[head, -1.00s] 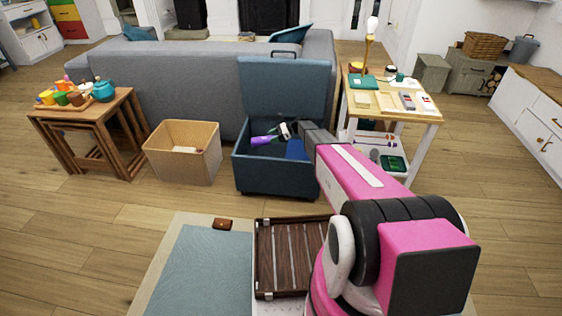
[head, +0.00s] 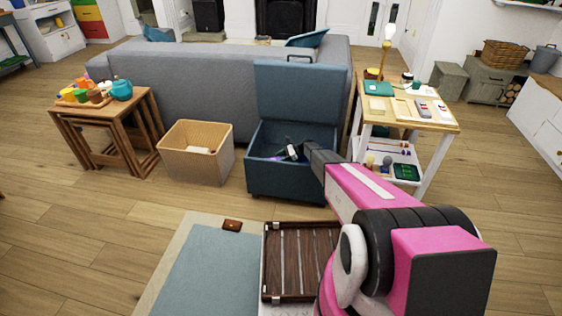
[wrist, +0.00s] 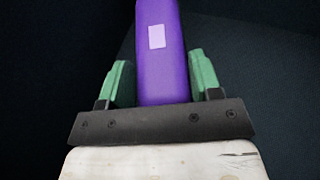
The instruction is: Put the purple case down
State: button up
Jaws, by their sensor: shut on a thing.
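The purple case (wrist: 162,55) has a pale label and stands between the green fingers of my gripper (wrist: 162,85) in the wrist view. My gripper is shut on it. In the head view, my gripper (head: 287,153) is inside the open blue storage ottoman (head: 285,182), below its rim. Only a small purple part of the case (head: 273,158) shows there. Dark walls surround the case in the wrist view. I cannot tell whether the case touches the ottoman's floor.
The ottoman's raised lid (head: 297,95) stands behind my gripper, against the grey sofa (head: 200,75). A tan open bin (head: 195,165) is left of the ottoman. A wooden side table (head: 420,118) with several items is on the right. A slatted wooden tray (head: 300,262) lies in front.

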jog(key=shift+f, duration=0.8)
jog(key=shift+f, duration=0.35)
jog(key=shift+f, duration=0.2)
jog(key=o, duration=1)
jog(key=shift+c, duration=0.2)
